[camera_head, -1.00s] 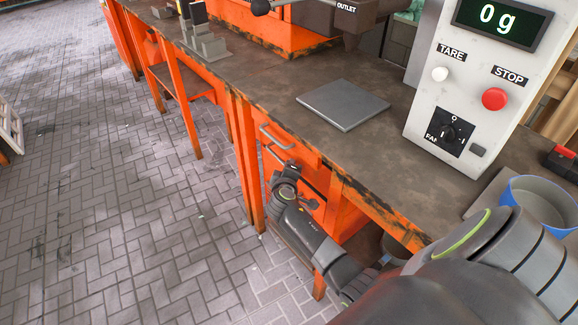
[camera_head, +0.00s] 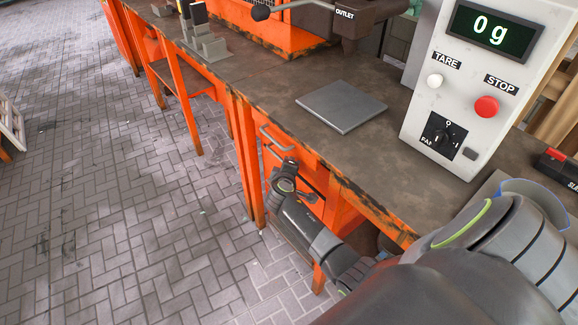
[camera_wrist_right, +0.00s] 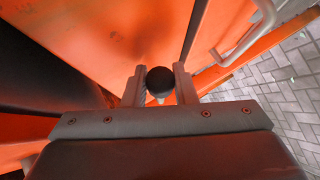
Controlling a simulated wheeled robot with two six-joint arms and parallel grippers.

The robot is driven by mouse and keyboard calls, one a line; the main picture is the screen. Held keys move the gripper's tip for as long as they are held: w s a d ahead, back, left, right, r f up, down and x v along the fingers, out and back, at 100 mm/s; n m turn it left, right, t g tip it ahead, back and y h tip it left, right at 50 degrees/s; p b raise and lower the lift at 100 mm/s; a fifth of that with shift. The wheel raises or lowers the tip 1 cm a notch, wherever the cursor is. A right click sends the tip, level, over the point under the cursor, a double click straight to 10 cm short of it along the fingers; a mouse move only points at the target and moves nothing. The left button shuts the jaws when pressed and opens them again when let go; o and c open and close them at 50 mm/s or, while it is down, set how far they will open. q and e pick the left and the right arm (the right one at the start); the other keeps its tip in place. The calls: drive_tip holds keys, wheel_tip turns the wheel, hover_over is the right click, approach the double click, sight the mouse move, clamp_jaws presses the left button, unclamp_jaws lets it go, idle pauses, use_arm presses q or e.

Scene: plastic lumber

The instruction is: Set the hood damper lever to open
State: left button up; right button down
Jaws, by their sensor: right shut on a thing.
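A black ball knob (camera_wrist_right: 159,82) sits between the two fingers of my right gripper (camera_wrist_right: 158,74) in the right wrist view. The fingers are shut on it. The lever's rod and any open or closed marking are hidden there. In the head view my right arm reaches down past the bench front beside the orange drawers; its fingers cannot be made out. My left gripper is not in view.
Orange panels and a drawer handle (camera_wrist_right: 265,14) are close around the right gripper. The bench top (camera_head: 255,90) carries a flat grey plate (camera_head: 342,106) and a white control box (camera_head: 460,85) reading 0 g. Brick paving (camera_head: 110,200) on the left is clear.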

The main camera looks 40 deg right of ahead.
drive_tip(key=shift+r, duration=0.1)
drive_tip(key=c, duration=1.5)
unclamp_jaws()
drive_tip(key=shift+s+a+r+p, duration=0.15)
drive_tip(key=shift+s+a+p, duration=0.05)
drive_tip(key=shift+a+p, duration=0.1)
drive_tip(key=p+v, duration=0.7)
drive_tip(key=v, duration=0.9)
drive_tip(key=shift+s+a+p, duration=0.15)
drive_tip(key=shift+a+p, duration=0.1)
drive_tip(key=shift+p, duration=0.05)
